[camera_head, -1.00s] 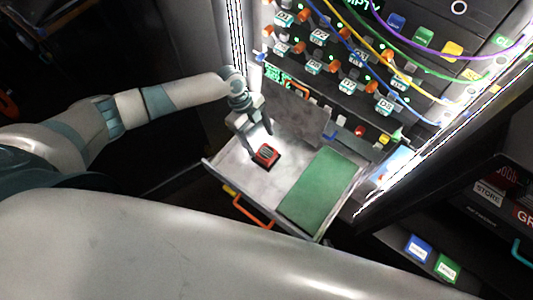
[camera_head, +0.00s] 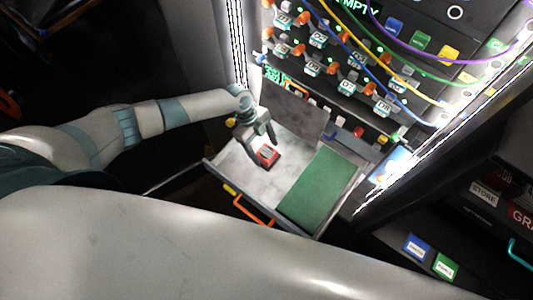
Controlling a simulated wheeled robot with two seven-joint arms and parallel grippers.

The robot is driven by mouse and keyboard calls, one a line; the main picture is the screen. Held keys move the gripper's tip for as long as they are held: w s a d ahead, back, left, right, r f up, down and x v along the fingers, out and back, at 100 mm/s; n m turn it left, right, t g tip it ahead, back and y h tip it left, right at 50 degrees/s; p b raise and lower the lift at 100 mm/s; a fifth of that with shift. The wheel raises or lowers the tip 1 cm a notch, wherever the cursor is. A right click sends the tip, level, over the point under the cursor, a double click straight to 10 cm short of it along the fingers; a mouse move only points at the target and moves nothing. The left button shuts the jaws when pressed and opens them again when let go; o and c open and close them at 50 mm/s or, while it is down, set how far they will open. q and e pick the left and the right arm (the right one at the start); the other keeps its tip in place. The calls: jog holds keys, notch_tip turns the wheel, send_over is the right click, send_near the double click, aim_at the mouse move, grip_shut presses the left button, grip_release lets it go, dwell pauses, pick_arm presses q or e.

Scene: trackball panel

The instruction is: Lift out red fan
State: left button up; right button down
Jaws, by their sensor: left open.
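The red fan (camera_head: 268,155) is a small red block with a dark and light top. It sits on the pale left part of the pulled-out drawer tray (camera_head: 236,172). My left gripper (camera_head: 264,149) is open, with its fingers pointing down at the fan's upper left edge. I cannot tell whether the fingers touch the fan. The fan's lower sides and any slot around it are hard to make out. My right gripper is not in view.
A green mat (camera_head: 318,190) covers the tray's right part. An orange handle (camera_head: 253,210) is on its front. Behind stands a rack panel with modules and coloured cables (camera_head: 400,75). Blue and green labelled blocks (camera_head: 417,247) lie at lower right.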

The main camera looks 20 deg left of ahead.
pick_arm(q)
jog(key=shift+s+d+f, duration=0.1)
jog(key=shift+d+f, duration=0.1)
jog(key=shift+f, duration=0.25)
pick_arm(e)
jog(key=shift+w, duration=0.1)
pick_arm(q)
jog(key=c, duration=1.2)
jog(key=shift+r, duration=0.1)
